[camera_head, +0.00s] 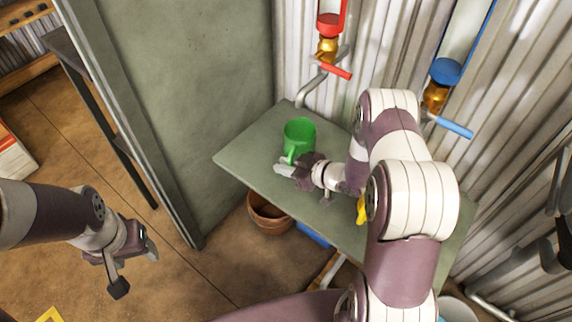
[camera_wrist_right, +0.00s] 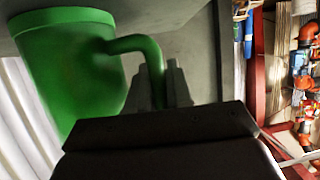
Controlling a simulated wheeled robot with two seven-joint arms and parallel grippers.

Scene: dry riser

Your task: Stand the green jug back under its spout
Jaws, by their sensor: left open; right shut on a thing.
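The green jug (camera_head: 299,132) is at the back left of the grey-green shelf (camera_head: 250,152), mouth up. I cannot tell whether its base touches the shelf. My right gripper (camera_head: 288,168) is shut on the jug's handle, on the near side. The right wrist view shows the jug (camera_wrist_right: 70,75) at the left and its curved handle (camera_wrist_right: 140,43) running down between the fingers (camera_wrist_right: 165,88). My left gripper (camera_head: 135,267) is open and empty, away to the left above the floor. No green spout shows; my right arm hides part of the wall and shelf.
A brass spout (camera_head: 327,50) with a red lever (camera_head: 336,71) is on the wall behind the jug. Another spout (camera_head: 434,97) with a blue lever (camera_head: 455,127) is further right. A yellow object (camera_head: 361,209) is partly hidden by my right arm. Terracotta pots (camera_head: 268,215) stand below the shelf.

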